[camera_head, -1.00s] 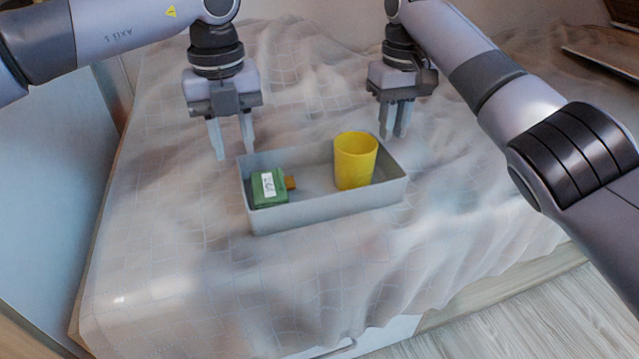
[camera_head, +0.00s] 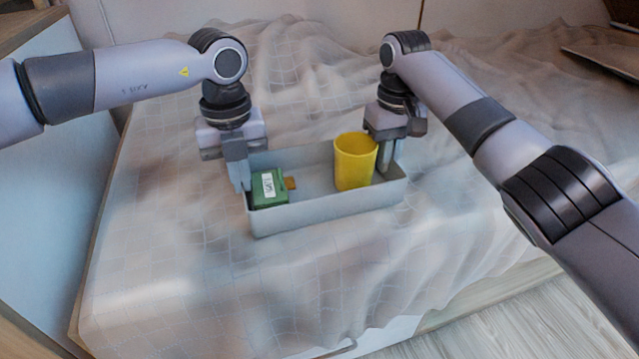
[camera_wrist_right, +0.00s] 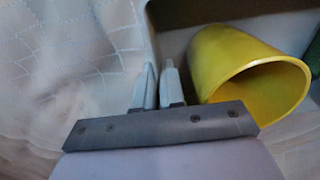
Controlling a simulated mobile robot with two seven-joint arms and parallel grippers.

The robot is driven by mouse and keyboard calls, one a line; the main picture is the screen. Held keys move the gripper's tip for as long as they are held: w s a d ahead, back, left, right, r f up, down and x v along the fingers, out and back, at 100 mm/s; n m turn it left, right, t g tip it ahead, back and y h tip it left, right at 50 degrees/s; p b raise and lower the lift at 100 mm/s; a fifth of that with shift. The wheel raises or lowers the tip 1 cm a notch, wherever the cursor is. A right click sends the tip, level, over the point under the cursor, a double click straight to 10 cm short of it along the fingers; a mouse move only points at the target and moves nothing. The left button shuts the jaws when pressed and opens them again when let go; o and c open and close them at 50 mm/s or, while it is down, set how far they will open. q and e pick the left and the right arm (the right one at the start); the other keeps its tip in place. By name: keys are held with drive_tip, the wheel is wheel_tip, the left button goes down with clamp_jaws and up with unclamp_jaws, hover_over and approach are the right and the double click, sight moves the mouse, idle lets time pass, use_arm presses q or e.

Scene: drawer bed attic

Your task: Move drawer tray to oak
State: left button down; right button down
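The drawer tray (camera_head: 330,207) is a grey open box lying on the rumpled bed cover. It holds a green box (camera_head: 270,188) with a white label and a brown end at its left, and a yellow cup (camera_head: 355,162) standing at its right. My left gripper (camera_head: 238,180) is at the tray's left wall, its fingers close together there. My right gripper (camera_head: 388,168) is at the tray's right wall. In the right wrist view its two fingers (camera_wrist_right: 158,75) are close together at the wall's rim, beside the yellow cup (camera_wrist_right: 250,75).
The pale quilted bed cover (camera_head: 190,270) is clear in front of the tray and to its right. A wooden floor (camera_head: 540,310) shows at lower right. A blue-white panel (camera_head: 50,190) stands at the left. A dark flat object (camera_head: 605,62) lies at the far right.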

use_arm(q)
drive_tip(key=shift+r, duration=0.2)
use_arm(e)
drive_tip(key=shift+r, duration=0.2)
